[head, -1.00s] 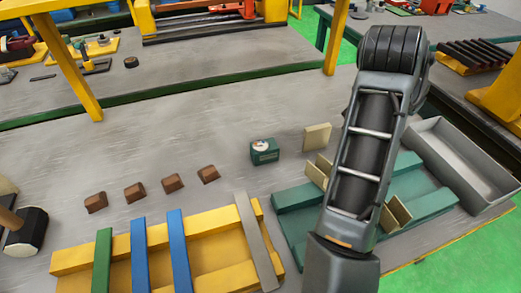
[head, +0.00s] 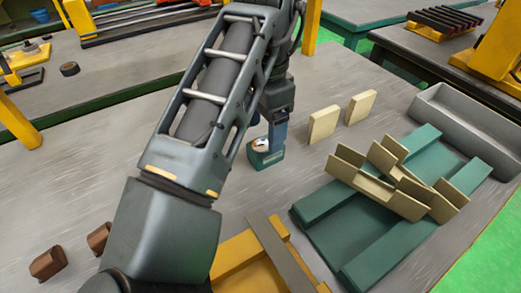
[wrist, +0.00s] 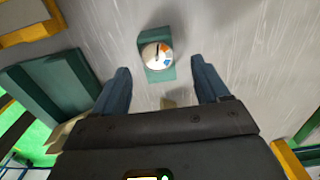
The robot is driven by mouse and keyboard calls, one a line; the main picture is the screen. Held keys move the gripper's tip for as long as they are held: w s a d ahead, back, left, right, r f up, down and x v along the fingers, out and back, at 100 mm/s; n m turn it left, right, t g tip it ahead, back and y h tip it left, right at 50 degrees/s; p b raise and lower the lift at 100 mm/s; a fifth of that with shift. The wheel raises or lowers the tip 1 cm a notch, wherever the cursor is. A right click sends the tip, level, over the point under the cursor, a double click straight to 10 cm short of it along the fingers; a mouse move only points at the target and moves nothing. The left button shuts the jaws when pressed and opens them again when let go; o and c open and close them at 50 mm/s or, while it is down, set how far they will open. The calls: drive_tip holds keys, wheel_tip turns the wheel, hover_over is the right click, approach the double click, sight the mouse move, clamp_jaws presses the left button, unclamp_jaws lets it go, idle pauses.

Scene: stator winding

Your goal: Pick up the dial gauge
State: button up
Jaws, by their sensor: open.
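The dial gauge is a small green block with a round white face, standing on the grey table. In the head view the dial gauge (head: 265,158) is partly covered by my arm and gripper. In the wrist view the whole dial gauge (wrist: 157,47) shows just beyond the fingertips, roughly centred between them. My gripper (wrist: 161,66) is open and empty, with one blue finger to each side of the gauge's line. In the head view my gripper (head: 279,140) points down beside and above the gauge. I cannot tell the exact height gap.
Two upright beige plates (head: 324,124) and (head: 360,108) stand right of the gauge. A green tray (head: 345,232) with beige channel pieces (head: 385,192) lies further right, near a grey bin (head: 465,130). A yellow rack (head: 240,262) is in front. Brown blocks (head: 48,263) lie at left.

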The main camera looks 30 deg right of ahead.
sight(266, 144)
drive_tip(key=shift+s+d+f, duration=0.1)
drive_tip(key=shift+d+f, duration=0.05)
drive_tip(key=shift+f, duration=2.85)
drive_tip(key=c, duration=1)
